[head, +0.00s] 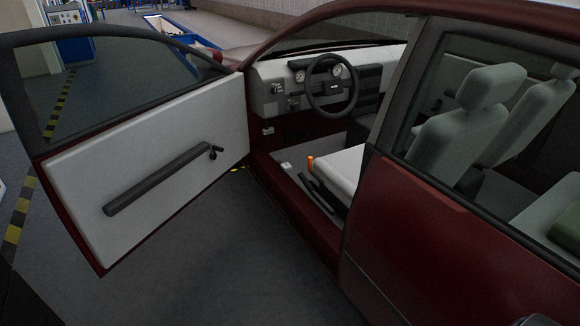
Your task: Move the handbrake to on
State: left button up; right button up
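The handbrake seems to be the small upright lever with an orange top (310,163), low inside the car between the door sill and the light front seat (341,168). A dark bar runs along the floor beside the seat, just below the orange top; I cannot tell whether it is part of the same lever. The lever's base is too small and dark to make out.
The dark red car's front door (150,170) stands wide open to the left. The steering wheel (331,84) is ahead of the seat. The red sill (300,206) and the closed rear door (450,250) border the opening. Grey floor (220,260) in front is clear.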

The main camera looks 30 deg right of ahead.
aim_at(300, 175)
jog(key=i+z, duration=0.35)
jog(key=i, duration=0.15)
jog(key=i+j+z, duration=0.2)
jog(key=i+z, duration=0.15)
jog(key=i, duration=0.15)
jog(key=i+j+z, duration=0.3)
jog(key=i, duration=0.2)
